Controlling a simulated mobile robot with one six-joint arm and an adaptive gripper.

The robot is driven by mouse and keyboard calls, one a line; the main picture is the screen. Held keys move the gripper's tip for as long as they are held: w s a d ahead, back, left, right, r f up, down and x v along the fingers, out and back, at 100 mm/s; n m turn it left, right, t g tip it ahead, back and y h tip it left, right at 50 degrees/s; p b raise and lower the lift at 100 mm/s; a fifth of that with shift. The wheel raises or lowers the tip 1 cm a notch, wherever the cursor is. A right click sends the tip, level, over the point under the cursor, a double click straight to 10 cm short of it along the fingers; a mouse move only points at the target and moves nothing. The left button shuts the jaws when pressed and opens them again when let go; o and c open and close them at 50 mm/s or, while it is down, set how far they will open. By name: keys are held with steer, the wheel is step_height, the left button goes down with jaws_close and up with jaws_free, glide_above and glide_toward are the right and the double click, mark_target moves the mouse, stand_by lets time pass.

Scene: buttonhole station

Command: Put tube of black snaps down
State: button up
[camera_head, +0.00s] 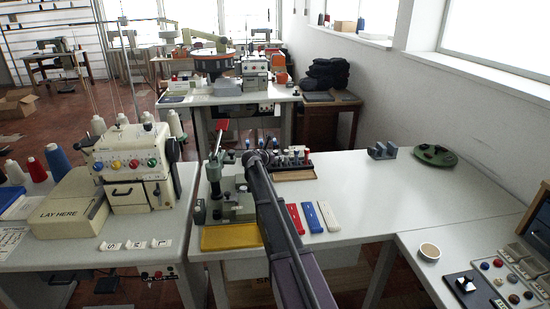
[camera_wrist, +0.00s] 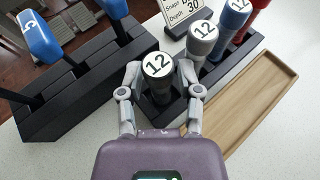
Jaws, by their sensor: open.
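The tube of black snaps (camera_wrist: 158,88) has a dark body and a white round cap marked 12. It stands upright in a slot of the black rack (camera_wrist: 222,78) in the wrist view. My gripper (camera_wrist: 159,78) is open, with one finger on each side of the tube near its top. I cannot tell whether either finger touches it. The tube's lower end is hidden in the rack. In the head view my arm reaches over the white table to the rack (camera_head: 293,160), and hides much of the gripper and tube.
In the same rack stand a grey tube (camera_wrist: 201,40), a blue tube (camera_wrist: 233,18) and a red tube. A Snaps Depth sign (camera_wrist: 183,12) stands behind. A wooden tray (camera_wrist: 250,95) lies right. A black rack of blue-handled tools (camera_wrist: 75,80) stands left. Table right is mostly clear.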

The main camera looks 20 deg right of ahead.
steer(key=p+v, duration=0.4)
steer(key=v, duration=0.7)
steer(key=shift+r, duration=0.1)
steer(key=shift+s+a+r, duration=0.15)
steer(key=shift+s+a, duration=0.05)
steer(key=shift+a, duration=0.25)
